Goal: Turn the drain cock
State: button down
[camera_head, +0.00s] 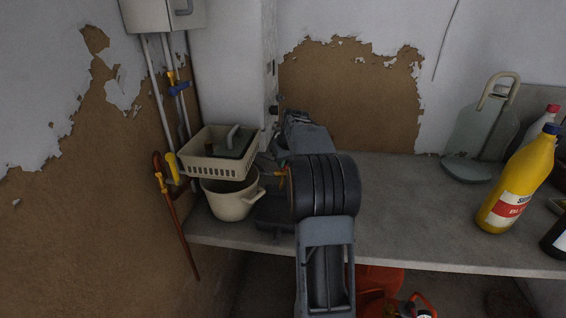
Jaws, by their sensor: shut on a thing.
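My arm reaches from the bottom over the worktop, and its large dark joint hides much of what lies behind it. My gripper (269,164) is only partly seen, dark, left of that joint and just right of the cream basket and pot. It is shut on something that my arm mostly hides. A small orange piece (283,178) shows beside it; I cannot tell whether this is the drain cock. On the left wall, white pipes carry yellow and blue fittings (179,88).
A slotted cream basket (210,163) rests above a cream pot (229,200) at the worktop's left end. A yellow bottle (518,182) and a grey-green board-like thing (470,160) stand at the right. The middle right of the worktop (405,205) is clear. Orange objects (378,285) are below.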

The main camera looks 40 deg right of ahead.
jog(key=m+h, duration=0.1)
jog(key=m, duration=0.2)
jog(key=m+g+h, duration=0.1)
jog(key=m, duration=0.2)
jog(key=shift+a+m+p, duration=0.15)
jog(key=shift+m+p, duration=0.15)
jog(key=shift+m, duration=0.1)
dwell(0.3)
jog(key=c, duration=1.2)
grip_release()
jog(key=v, duration=1.3)
jog(key=shift+w+a+r+b, duration=0.15)
jog(key=shift+a+r+b, duration=0.15)
jog(key=shift+r+b, duration=0.1)
